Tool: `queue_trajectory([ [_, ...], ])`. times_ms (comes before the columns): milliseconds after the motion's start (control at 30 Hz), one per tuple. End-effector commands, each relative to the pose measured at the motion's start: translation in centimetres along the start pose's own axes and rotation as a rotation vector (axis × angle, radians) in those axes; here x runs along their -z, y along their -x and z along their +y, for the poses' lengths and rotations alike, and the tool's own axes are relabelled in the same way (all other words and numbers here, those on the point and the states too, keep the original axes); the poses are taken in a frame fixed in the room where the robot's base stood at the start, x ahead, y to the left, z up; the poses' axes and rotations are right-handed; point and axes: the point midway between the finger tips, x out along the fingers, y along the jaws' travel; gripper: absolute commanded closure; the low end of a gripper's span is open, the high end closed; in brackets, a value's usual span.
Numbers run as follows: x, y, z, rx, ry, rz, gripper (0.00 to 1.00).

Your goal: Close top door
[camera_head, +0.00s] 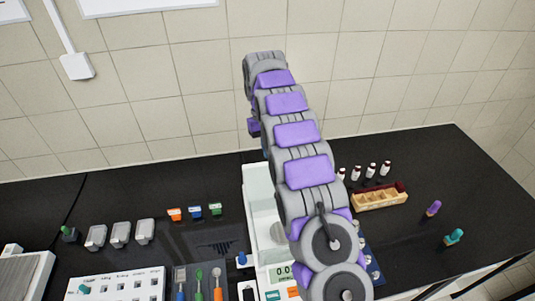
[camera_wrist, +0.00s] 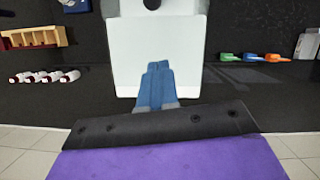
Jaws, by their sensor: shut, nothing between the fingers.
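A white balance-like instrument (camera_head: 256,185) with a lit display (camera_head: 279,273) stands on the black bench, partly hidden by my arm. In the wrist view its pale, flat white panel (camera_wrist: 130,55) fills the upper middle, with a dark round part (camera_wrist: 152,4) at the top edge. I cannot tell which part is the top door or how far open it stands. My gripper (camera_wrist: 158,66) has blue fingers that are shut and empty. They overlap the white panel in the wrist view; contact cannot be judged. In the head view my arm hides the fingers.
A wooden rack (camera_head: 380,199) and several small bottles (camera_head: 370,171) stand right of the instrument. Coloured clips (camera_head: 195,211), grey containers (camera_head: 120,234) and tools (camera_head: 199,283) lie left. A tiled wall (camera_head: 150,90) rises behind. Bench between clips and instrument is clear.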

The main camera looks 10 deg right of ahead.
Motion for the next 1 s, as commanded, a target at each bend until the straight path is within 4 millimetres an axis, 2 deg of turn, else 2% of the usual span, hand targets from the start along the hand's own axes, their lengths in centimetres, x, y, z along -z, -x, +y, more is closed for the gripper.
queue_trajectory([
  [33,0.2,-0.9,0.1,0.0,-0.001,0.0,1.0],
  [367,-0.1,-4.2,0.1,0.001,-0.001,-0.005,1.0],
  [667,-0.2,-8.3,0.0,0.001,-0.001,-0.007,1.0],
  [1000,-2.5,-9.5,0.1,0.0,-0.001,-0.001,1.0],
])
